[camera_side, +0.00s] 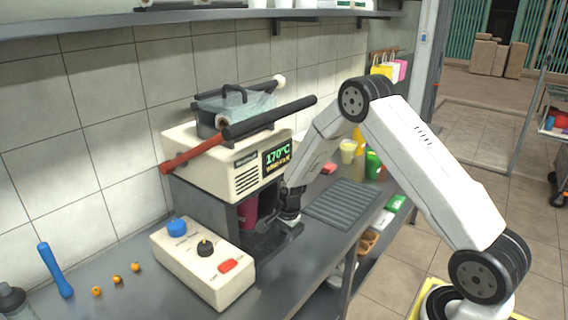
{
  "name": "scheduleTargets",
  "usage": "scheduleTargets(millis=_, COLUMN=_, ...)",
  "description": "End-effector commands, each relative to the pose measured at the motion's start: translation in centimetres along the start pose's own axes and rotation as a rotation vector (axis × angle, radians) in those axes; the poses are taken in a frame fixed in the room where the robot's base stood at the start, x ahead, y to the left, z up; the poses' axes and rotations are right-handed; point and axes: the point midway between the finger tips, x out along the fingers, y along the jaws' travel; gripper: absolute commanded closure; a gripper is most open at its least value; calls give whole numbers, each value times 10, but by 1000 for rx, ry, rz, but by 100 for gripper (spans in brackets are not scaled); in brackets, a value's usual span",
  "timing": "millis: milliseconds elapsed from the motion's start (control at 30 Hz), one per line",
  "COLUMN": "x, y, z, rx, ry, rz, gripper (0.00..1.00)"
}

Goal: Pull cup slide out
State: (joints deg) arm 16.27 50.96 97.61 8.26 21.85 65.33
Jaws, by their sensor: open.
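The sugarcane press (212,150) is a cream and dark machine with a green 170°C display, standing on the counter against the tiled wall. A magenta cup (248,210) stands in the bay in its lower front. The dark cup slide (270,240) reaches out at the foot of the bay. My gripper (288,218) is at the front of the bay, just right of the cup and close to the slide. Its jaws are small and dark here and are open. I cannot tell whether they touch the slide.
A control box (205,262) with blue, black and red controls stands in front of the press. A ribbed grey mat (345,204) lies to the right. A blue tool (55,270) and several small orange fruits (117,279) are at the left.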

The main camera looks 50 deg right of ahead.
Motion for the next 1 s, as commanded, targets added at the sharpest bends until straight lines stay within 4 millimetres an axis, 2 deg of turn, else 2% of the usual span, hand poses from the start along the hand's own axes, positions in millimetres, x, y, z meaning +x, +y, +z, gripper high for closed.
scheduleTargets(millis=200, x=14, y=0, z=0, rx=-1, ry=0, rz=-1, gripper=46)
scheduleTargets(millis=567, x=17, y=0, z=0, rx=-1, ry=0, rz=-1, gripper=46)
scheduleTargets(millis=733, x=17, y=0, z=0, rx=-1, ry=0, rz=-1, gripper=97)
scheduleTargets(millis=767, x=17, y=0, z=0, rx=-1, ry=0, rz=-1, gripper=100)
scheduleTargets(millis=1000, x=16, y=0, z=0, rx=-1, ry=1, rz=-2, gripper=100)
